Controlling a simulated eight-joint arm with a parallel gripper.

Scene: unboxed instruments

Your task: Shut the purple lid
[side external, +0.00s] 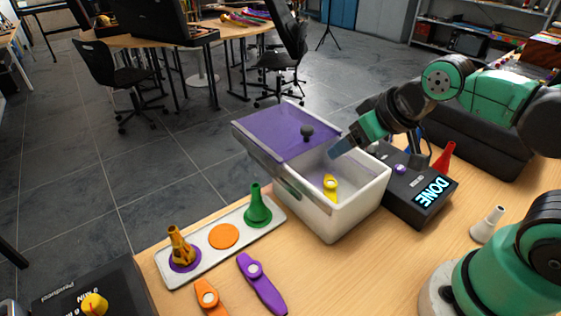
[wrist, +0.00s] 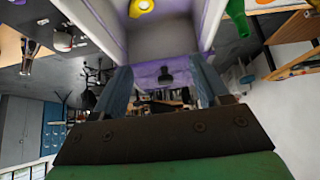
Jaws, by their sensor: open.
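The purple lid (side external: 285,133) sits off to the far left of the white box (side external: 345,212), overhanging its edge, and leaves the near right part of the box uncovered. A dark knob (side external: 307,131) stands on the lid. A yellow kazoo (side external: 330,187) lies inside the box. My gripper (side external: 337,150) is open and empty over the uncovered part, to the right of the knob and apart from it. In the wrist view the knob (wrist: 165,76) shows between the two blue fingers, beyond their tips, with part of the purple lid (wrist: 147,72) around it.
A black box with a "DONE" display (side external: 425,198) stands right beside the white box. A tray (side external: 200,262) with a green cone (side external: 257,207), an orange disc and a yellow-brown figure is at left. Purple (side external: 262,284) and orange kazoos lie in front. A white cone (side external: 488,224) stands at right.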

